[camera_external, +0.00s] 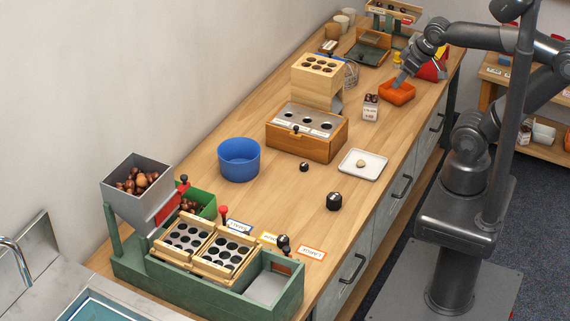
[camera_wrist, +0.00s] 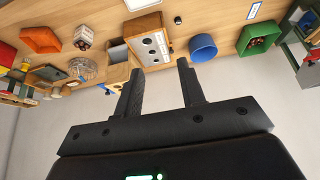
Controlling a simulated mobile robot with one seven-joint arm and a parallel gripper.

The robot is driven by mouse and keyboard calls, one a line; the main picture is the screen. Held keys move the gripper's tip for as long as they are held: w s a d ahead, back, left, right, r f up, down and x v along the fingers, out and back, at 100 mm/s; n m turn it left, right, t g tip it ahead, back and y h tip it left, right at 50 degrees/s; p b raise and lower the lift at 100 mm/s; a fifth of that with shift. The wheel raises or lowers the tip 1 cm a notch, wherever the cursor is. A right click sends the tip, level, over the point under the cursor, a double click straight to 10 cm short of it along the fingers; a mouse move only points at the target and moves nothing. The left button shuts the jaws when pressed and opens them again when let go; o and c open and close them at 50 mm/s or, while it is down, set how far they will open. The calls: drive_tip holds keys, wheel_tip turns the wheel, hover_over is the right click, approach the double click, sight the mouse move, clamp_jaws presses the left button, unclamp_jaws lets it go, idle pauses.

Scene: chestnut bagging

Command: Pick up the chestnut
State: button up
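Brown chestnuts (camera_external: 140,182) fill the grey hopper (camera_external: 118,195) at the left end of the bench. More chestnuts lie in the green bin (camera_external: 208,205) beside it, and that bin shows in the wrist view (camera_wrist: 243,40) at upper right. A small pale roundish piece (camera_external: 361,163) lies on the white tray; I cannot tell whether it is a chestnut. My gripper (camera_external: 398,86) is at the far end of the bench, overlapping the orange tray (camera_external: 405,97) in the picture. In the wrist view my gripper (camera_wrist: 159,68) is open, fingers apart, with nothing between them.
A blue bowl (camera_external: 239,160), a wooden box with round holes (camera_external: 300,145) and the white square tray (camera_external: 350,172) stand mid-bench. Dark knobs (camera_external: 334,201) and a green frame with perforated trays (camera_external: 130,268) are nearer.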

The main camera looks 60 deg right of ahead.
idle(0.3)
drive_tip(key=o, duration=0.4)
drive_tip(key=shift+c, duration=0.2)
drive_tip(key=n+g, duration=0.5)
hover_over(362, 161)
wheel_tip(362, 161, down, 25)
drive_tip(key=shift+f, duration=5.7)
